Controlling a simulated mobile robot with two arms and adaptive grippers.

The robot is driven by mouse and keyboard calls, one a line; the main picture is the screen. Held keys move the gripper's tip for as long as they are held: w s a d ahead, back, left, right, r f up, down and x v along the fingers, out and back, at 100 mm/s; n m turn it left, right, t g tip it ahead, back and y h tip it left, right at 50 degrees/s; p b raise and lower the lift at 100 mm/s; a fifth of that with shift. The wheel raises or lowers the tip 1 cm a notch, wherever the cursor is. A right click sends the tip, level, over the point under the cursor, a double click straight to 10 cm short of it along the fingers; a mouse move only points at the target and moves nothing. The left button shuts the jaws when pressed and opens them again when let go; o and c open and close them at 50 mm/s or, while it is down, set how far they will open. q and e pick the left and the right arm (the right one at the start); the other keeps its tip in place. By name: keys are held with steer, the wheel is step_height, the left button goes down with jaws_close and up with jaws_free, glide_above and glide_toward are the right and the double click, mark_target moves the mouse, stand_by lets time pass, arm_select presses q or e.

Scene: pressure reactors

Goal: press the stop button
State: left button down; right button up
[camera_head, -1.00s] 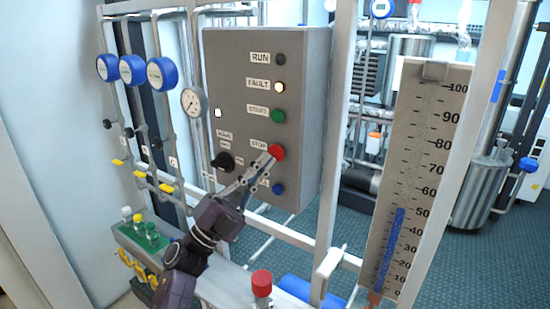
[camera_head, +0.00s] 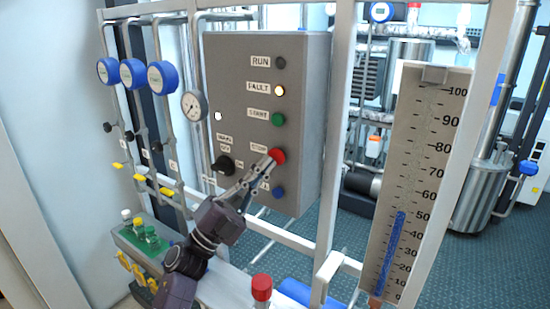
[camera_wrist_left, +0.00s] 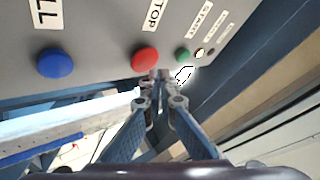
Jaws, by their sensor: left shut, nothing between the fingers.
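The red stop button (camera_head: 278,156) sits on the grey control panel (camera_head: 240,85), to the right of its STOP label. In the left wrist view the red button (camera_wrist_left: 145,59) is just left of the fingertips, under the word STOP. My left gripper (camera_head: 268,163) is shut and empty, its tips right at the red button's lower left in the head view. In the left wrist view its fingertips (camera_wrist_left: 162,76) are close beside the button; I cannot tell whether they touch it. My right gripper is not in view.
The panel also has a green button (camera_head: 278,119), a blue button (camera_head: 278,192), a black knob (camera_head: 223,163) and a lit FAULT lamp (camera_head: 280,91). A red-capped valve (camera_head: 262,287) stands below. A level gauge (camera_head: 425,150) stands at the right.

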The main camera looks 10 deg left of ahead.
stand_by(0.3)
arm_select(q)
steer(key=shift+w, duration=0.2)
steer(key=shift+w+d, duration=0.15)
steer(key=shift+w, duration=0.1)
steer(key=shift+w+d+b, duration=0.15)
steer(key=shift+w+b, duration=0.3)
steer(key=shift+b, duration=0.05)
stand_by(0.8)
steer(key=shift+s, duration=0.1)
steer(key=shift+s+a, duration=0.35)
steer(key=shift+s, duration=0.45)
steer(key=shift+p, duration=0.3)
